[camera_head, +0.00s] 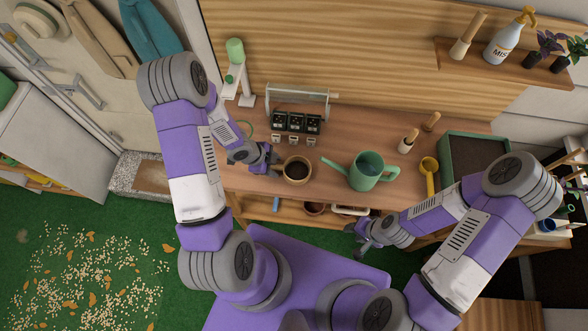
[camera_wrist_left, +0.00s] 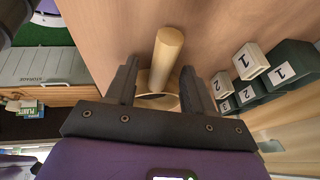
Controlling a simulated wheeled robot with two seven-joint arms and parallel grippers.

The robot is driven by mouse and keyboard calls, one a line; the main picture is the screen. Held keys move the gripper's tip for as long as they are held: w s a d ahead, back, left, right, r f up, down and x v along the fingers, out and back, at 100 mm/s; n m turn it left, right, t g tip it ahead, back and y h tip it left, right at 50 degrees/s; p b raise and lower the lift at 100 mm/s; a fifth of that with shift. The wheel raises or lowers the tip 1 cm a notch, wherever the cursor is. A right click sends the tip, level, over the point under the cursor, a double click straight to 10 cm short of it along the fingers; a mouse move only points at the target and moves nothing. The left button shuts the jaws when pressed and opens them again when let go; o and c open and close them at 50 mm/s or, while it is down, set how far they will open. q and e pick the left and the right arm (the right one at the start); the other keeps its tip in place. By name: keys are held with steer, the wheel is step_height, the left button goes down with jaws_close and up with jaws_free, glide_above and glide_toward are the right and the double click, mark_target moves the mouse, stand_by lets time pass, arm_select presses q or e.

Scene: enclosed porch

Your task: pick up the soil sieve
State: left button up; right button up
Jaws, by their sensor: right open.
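The round piece that I take for the soil sieve (camera_head: 296,170), with a pale wooden rim and dark inside, sits on the bench near its front edge. My left gripper (camera_head: 274,160) is close beside it on the left. In the left wrist view, the fingers of my left gripper (camera_wrist_left: 160,85) stand apart, with a pale wooden cylinder and ring (camera_wrist_left: 168,55) between them; I cannot tell whether they touch it. My right gripper (camera_head: 362,238) is open and empty in front of the bench, below the green watering can (camera_head: 370,172).
Dark numbered boxes with white cubes (camera_head: 296,122) stand behind the sieve. A yellow scoop (camera_head: 428,175) and a green-rimmed soil tray (camera_head: 447,158) lie to the right. A green and white upright device (camera_head: 236,75) stands at the back left. Bare bench top (camera_head: 345,125) shows behind the can.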

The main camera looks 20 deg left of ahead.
arm_select(q)
jaws_close()
steer(key=shift+r, duration=0.1)
step_height(320, 180, up, 18)
steer(key=p, duration=0.5)
stand_by(0.6)
